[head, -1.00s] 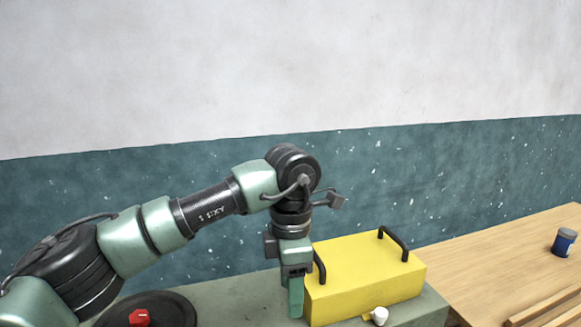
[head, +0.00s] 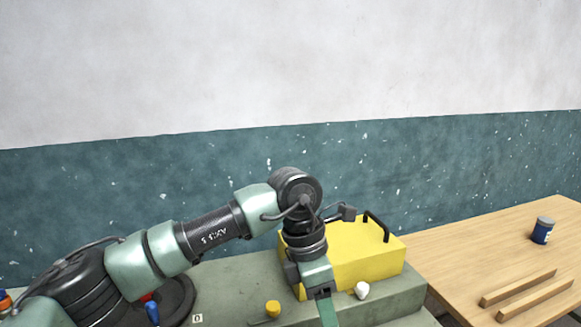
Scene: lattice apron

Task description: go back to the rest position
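My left gripper (head: 327,310) hangs at the end of my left arm, which reaches in from the left. It points down in front of the yellow box (head: 365,262), which has dark handles. Its fingers run towards the bottom edge of the picture. I see them nearly edge-on and cannot tell whether they are apart. No held thing shows. My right gripper is not in view.
The grey-green bench (head: 230,280) bears a yellow knob-like piece (head: 272,309), a white piece (head: 362,290) and a small "D" tag (head: 198,319). A wooden table (head: 470,245) at right holds a blue can (head: 542,230) and wooden strips (head: 520,287).

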